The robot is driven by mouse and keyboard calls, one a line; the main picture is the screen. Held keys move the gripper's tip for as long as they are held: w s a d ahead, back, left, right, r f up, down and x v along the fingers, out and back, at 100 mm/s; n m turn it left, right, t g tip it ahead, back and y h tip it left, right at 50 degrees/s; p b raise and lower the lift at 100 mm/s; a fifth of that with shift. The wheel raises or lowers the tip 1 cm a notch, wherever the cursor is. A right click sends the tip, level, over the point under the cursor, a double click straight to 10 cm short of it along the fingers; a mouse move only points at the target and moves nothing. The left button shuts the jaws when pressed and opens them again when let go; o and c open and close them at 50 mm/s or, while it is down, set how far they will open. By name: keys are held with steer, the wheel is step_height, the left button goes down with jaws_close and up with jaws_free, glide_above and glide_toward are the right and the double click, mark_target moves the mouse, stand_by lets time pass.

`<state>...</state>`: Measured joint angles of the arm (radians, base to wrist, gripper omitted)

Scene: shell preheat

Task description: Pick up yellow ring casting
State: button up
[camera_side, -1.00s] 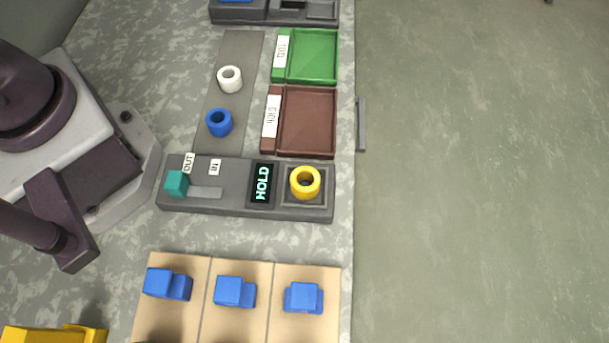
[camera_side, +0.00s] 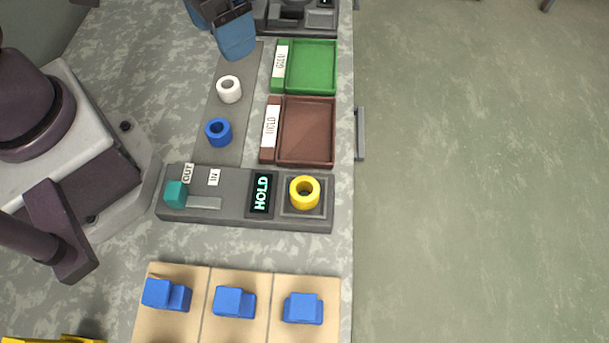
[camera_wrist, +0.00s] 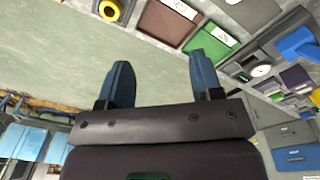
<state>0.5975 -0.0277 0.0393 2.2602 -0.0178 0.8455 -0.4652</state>
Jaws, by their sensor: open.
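The yellow ring casting (camera_side: 304,192) sits in the square recess at the right end of the grey station (camera_side: 238,218), beside a display reading HOLD (camera_side: 261,193). It also shows at the top of the wrist view (camera_wrist: 109,10), well away from my fingers.
A white ring (camera_side: 229,89) and a blue ring (camera_side: 218,132) stand on a dark strip. A green tray (camera_side: 333,68) and a brown tray (camera_side: 332,130) lie to their right. Several blue blocks (camera_side: 234,302) sit on tan panels. A teal knob (camera_side: 175,194) stands at the station's left end.

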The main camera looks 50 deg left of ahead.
steer(key=d+f+n+g+y, duration=0.1)
steer(key=d+f+n, duration=0.55)
steer(key=d, duration=0.25)
steer(key=n, duration=0.8)
glide_above(310, 186)
steer(key=f, duration=0.9)
steer(key=shift+s+a, duration=0.1)
steer(key=shift+s, duration=0.2)
steer(key=shift+d+f, duration=0.15)
steer(key=shift+f, duration=1.4)
steer(key=shift+d+f, duration=0.1)
steer(key=shift+f, duration=1.4)
steer(key=shift+w, duration=0.1)
steer(key=c, duration=0.8)
